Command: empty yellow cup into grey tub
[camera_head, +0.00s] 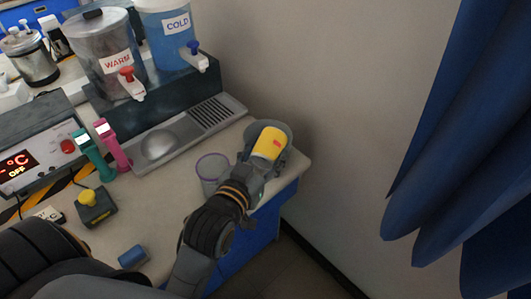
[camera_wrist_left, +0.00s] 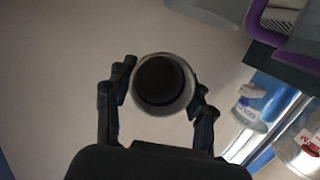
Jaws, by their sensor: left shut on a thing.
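The yellow cup (camera_head: 270,143) is held tilted in my left gripper (camera_head: 260,161) near the table's right corner. My left gripper is shut on it. The grey tub (camera_head: 284,127) is right behind the cup, partly hidden by it; I cannot tell whether the cup touches its rim. In the left wrist view the cup (camera_wrist_left: 188,82) shows end-on as a round pale ring with a dark middle, between the two fingers of my left gripper (camera_wrist_left: 163,90). Its contents cannot be made out. My right gripper is not in view.
A clear purple-rimmed cup (camera_head: 212,170) stands just left of my gripper. The WARM (camera_head: 105,50) and COLD (camera_head: 172,35) dispensers stand behind a drip tray (camera_head: 215,113). A blue cylinder (camera_head: 132,257) lies near the front. The table ends right of the tub, beside a wall.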

